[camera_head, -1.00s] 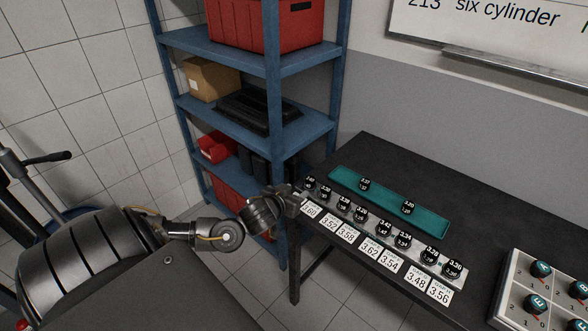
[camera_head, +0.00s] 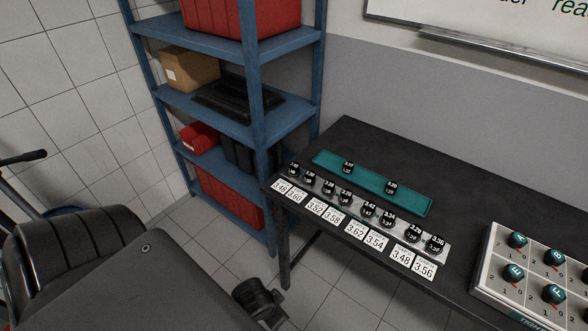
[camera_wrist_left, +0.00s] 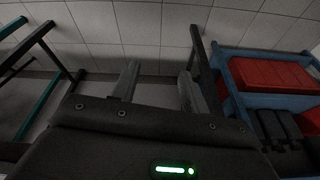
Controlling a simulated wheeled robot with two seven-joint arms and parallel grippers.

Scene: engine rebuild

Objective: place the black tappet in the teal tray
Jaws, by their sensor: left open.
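The teal tray (camera_head: 368,182) lies at the back of the dark bench. Two black tappets stand in it, one towards its left end (camera_head: 348,168) and one towards its right end (camera_head: 391,188). More black tappets stand in a row on a light strip in front of it, from the left end (camera_head: 294,168) to the right end (camera_head: 436,244). Their small labels are hard to read. My left gripper (camera_head: 277,297) is low, in front of the bench and away from tray and row. In the left wrist view its fingers (camera_wrist_left: 160,84) are apart with nothing between them. My right gripper is not in view.
White number cards (camera_head: 355,228) line the bench's front edge. A compartment box (camera_head: 490,268) with lettered, teal-topped black pieces stands at the right. A blue shelf (camera_head: 210,105) with red bins is behind and left of the bench. Dark bench surface (camera_head: 460,180) is free right of the tray.

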